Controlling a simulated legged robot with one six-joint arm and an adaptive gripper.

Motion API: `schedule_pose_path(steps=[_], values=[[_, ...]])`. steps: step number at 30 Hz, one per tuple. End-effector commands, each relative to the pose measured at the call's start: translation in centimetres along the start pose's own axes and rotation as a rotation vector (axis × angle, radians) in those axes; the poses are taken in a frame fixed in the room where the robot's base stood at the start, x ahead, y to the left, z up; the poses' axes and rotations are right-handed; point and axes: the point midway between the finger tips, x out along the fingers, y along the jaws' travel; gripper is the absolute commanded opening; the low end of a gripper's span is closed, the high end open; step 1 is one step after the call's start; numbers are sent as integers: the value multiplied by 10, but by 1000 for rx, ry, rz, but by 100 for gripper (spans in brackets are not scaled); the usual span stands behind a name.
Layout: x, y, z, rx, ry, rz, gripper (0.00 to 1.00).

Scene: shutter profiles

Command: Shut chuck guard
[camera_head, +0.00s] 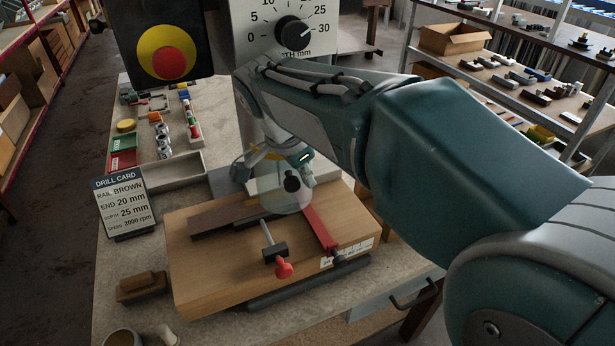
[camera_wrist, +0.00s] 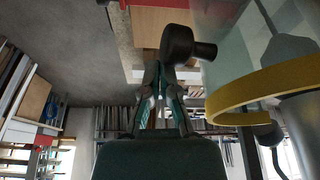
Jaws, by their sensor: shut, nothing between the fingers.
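The chuck guard (camera_head: 276,199) is a clear curved shield with a yellow rim and a black knob (camera_head: 291,182), just above the work board. In the wrist view its clear wall and yellow rim (camera_wrist: 262,92) fill the right side, and the black knob (camera_wrist: 178,43) sticks out to the left. My gripper (camera_wrist: 162,75) is shut and empty, its fingertips close to the knob. I cannot tell whether they touch it. My arm partly hides the chuck area in the head view, and I cannot tell how far the guard is swung.
A wooden board (camera_head: 215,265) bears a brown rail (camera_head: 215,221), a red bar (camera_head: 318,228) and a red-knobbed clamp (camera_head: 283,268). The drill card (camera_head: 122,207) stands at left. A red stop button (camera_head: 167,64) and depth dial (camera_head: 294,32) are above. Shelves stand at right.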

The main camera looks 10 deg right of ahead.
Motion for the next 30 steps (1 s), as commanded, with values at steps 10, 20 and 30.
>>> schedule_pose_path(steps=[10,20,30], values=[[-67,-1,0,-1,0,-6,0],[-111,0,-1,0,-1,-1,0],[-85,41,-9,-290,-52,-106,0]])
